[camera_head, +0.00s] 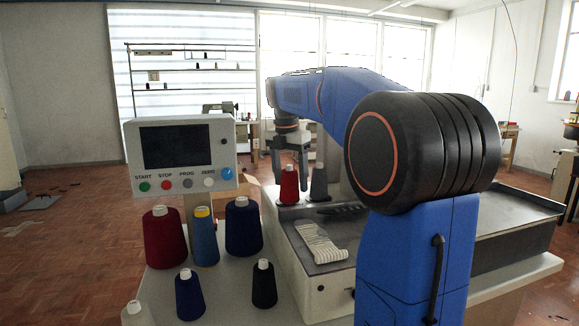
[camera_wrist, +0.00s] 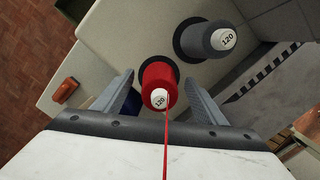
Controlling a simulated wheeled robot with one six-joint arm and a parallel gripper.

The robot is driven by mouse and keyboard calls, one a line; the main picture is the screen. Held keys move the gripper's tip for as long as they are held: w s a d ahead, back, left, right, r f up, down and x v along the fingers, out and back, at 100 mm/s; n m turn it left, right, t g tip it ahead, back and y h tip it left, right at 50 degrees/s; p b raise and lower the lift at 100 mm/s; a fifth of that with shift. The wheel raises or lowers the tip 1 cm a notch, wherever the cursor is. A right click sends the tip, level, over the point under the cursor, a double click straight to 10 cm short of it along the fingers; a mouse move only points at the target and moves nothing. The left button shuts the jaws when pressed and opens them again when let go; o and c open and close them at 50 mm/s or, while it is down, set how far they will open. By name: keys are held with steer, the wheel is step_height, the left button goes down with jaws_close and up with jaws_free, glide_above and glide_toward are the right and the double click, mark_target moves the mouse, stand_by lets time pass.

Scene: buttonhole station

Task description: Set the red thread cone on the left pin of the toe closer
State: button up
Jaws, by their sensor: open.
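The red thread cone (camera_head: 289,188) stands upright on the left of two cone places on the toe closer (camera_head: 310,273); its base sits on a dark round disc. The pin under it is hidden. In the wrist view the red cone (camera_wrist: 158,84) shows its white "120" top between my fingers, with a red thread running from it. My gripper (camera_head: 290,158) is open, pointing down over the cone, with one finger on each side (camera_wrist: 157,92). A grey cone (camera_head: 319,186) stands on the right place and also shows in the wrist view (camera_wrist: 206,39).
A control panel (camera_head: 182,154) on a post stands left of the toe closer. Several cones are on the table by it, including a dark red one (camera_head: 164,238) and a blue one with a yellow top (camera_head: 205,240). A striped sock (camera_head: 320,242) lies on the machine top.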

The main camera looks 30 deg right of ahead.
step_height(320, 180, up, 17)
steer(key=a, duration=0.2)
steer(key=shift+s, duration=0.35)
stand_by(0.5)
